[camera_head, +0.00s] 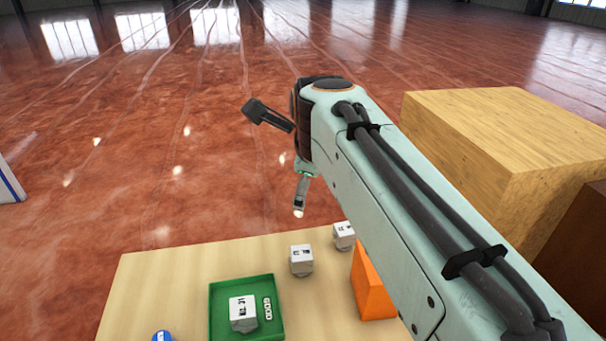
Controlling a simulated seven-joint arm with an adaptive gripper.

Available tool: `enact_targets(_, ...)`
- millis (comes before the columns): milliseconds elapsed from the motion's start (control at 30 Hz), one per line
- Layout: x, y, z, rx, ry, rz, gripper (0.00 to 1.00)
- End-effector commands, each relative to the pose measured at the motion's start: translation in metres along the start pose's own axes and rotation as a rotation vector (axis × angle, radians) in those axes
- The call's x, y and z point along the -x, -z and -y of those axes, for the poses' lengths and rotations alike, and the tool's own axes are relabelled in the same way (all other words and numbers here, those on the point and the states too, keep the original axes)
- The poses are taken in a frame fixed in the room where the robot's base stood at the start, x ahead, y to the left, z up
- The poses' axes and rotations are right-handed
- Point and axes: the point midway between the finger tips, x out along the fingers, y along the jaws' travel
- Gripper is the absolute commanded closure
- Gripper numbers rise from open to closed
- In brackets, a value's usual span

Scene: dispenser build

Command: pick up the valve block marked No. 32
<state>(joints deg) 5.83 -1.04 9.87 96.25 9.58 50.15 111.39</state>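Three white valve blocks with dark printed marks show in the head view. One valve block (301,261) stands on the table near its far edge. Another valve block (343,235) stands to its right, partly behind my arm. A third valve block (243,313) sits in the green tray (216,301). The marks are too small to read surely, so I cannot tell which is No. 32. My gripper (298,212) hangs beyond and above the first two blocks, apart from them. It is small and partly hidden, and its finger opening is unclear.
The light wood table (154,281) is clear at its left. An orange wedge-shaped object (371,288) stands right of the tray, against my arm's outline. A blue object (162,336) is cut off at the bottom edge. A large wooden box (470,130) stands at the right.

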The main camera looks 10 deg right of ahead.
Motion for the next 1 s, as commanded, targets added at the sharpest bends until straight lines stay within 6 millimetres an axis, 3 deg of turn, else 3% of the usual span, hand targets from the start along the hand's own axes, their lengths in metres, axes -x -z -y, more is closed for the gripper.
enact_targets(33,-0.024,-0.007,0.027,-0.150,0.014,0.006,0.09)
enact_targets(100,-0.059,-0.012,0.060,-0.363,0.032,0.020,0.09)
enact_targets(200,-0.117,-0.005,0.095,-0.624,0.033,0.032,0.09)
enact_targets(267,-0.157,0.009,0.107,-0.752,0.022,0.030,0.09)
enact_targets(367,-0.224,0.041,0.110,-0.887,-0.018,0.007,0.09)
enact_targets(400,-0.249,0.055,0.106,-0.927,-0.040,-0.008,0.09)
enact_targets(533,-0.316,0.097,0.072,-1.020,-0.129,-0.065,0.09)
enact_targets(600,-0.340,0.113,0.050,-1.046,-0.176,-0.100,0.09)
enact_targets(700,-0.356,0.129,0.035,-1.068,-0.203,-0.129,0.09)
enact_targets(1000,-0.396,0.135,0.025,-1.074,-0.202,-0.135,0.09)
